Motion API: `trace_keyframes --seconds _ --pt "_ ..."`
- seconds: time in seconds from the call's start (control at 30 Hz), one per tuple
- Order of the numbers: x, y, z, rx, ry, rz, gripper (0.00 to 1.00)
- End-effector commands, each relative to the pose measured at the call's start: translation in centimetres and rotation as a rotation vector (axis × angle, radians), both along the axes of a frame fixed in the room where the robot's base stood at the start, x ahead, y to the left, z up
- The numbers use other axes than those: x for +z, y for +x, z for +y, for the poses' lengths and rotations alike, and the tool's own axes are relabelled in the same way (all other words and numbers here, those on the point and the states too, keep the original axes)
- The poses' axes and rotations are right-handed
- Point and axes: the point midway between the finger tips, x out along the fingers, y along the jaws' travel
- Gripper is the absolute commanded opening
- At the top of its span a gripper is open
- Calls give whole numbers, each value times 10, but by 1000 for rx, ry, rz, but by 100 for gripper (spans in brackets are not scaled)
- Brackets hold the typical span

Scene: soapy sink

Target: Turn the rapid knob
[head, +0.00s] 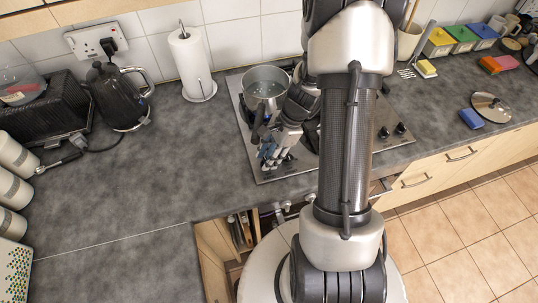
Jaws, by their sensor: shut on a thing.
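The hob (245,122) is a steel plate set in the grey worktop. Two dark knobs (384,132) (400,128) show at its front right, right of my arm. My gripper (269,162) points down at the hob's front left, in front of the pot, and is shut on what appears to be the rapid knob. The fingers hide that knob, so I cannot see its angle or markings. My arm covers the middle of the hob and any controls behind it.
A steel pot (265,82) stands on the hob close behind my gripper. A paper towel roll (190,62) and a black kettle (117,95) stand to the left. A blue sponge (471,118) and a round lid (491,105) lie to the right. The left worktop is mostly clear.

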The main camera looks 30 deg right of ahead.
Motion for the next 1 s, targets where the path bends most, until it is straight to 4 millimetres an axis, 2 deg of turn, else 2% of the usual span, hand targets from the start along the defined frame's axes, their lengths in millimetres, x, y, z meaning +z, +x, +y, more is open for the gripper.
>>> trace_keyframes --seconds 0.13,0.4,0.43,0.73,1.0 --pt "0 -1 0 -108 1 0 6" --pt "0 -1 0 -118 0 -1 6" --pt "0 -1 0 -118 0 -1 31" --pt "0 -1 0 -117 0 0 50" --pt "0 -1 0 -117 0 0 50"
